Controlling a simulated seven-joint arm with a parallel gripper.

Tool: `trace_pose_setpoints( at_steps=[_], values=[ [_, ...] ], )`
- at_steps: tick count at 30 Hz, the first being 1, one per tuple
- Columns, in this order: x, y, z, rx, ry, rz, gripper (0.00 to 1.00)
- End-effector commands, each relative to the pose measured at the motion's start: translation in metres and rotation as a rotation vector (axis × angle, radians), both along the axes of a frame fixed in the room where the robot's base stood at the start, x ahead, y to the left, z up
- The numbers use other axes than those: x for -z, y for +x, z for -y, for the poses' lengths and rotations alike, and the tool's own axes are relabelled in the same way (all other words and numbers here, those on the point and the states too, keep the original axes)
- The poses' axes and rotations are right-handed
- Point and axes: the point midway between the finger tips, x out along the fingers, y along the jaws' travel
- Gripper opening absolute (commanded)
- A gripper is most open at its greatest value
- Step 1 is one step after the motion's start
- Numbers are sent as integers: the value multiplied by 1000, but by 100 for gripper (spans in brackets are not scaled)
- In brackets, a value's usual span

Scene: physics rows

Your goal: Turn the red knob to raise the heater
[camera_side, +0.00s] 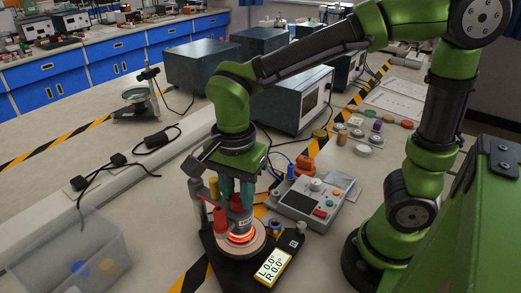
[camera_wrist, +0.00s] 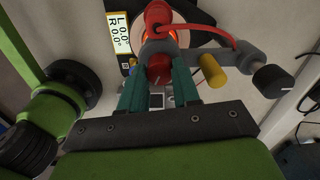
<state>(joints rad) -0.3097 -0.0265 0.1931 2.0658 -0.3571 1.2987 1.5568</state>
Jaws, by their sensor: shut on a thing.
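The red knob (camera_wrist: 160,69) sits on a grey holder in the wrist view, between the teal fingers of my gripper (camera_wrist: 161,76), which is shut on it. In the side view my gripper (camera_side: 237,197) points down over the apparatus, and its fingers hide the knob. The heater (camera_side: 241,237) is a round pale plate with a glowing orange ring, below the fingers. It also glows partly hidden at the top of the wrist view. A red cylinder (camera_side: 220,217) with a red cable stands over the heater.
A yellow display (camera_side: 272,267) reads L 0.0° and R 0.0°. A yellow cylinder (camera_wrist: 212,71) and a dark knob (camera_wrist: 273,78) are beside my gripper. A grey control box (camera_side: 312,203) stands to the right, and a clear bin (camera_side: 70,255) at the front left.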

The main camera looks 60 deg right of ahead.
Motion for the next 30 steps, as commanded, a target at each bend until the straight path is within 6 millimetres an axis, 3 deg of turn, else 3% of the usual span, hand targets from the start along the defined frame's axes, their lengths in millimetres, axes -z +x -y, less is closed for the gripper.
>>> trace_pose_setpoints(
  at_steps=[30],
  values=[
    [-1,0,0,-902,1,2,1]
  ],
)
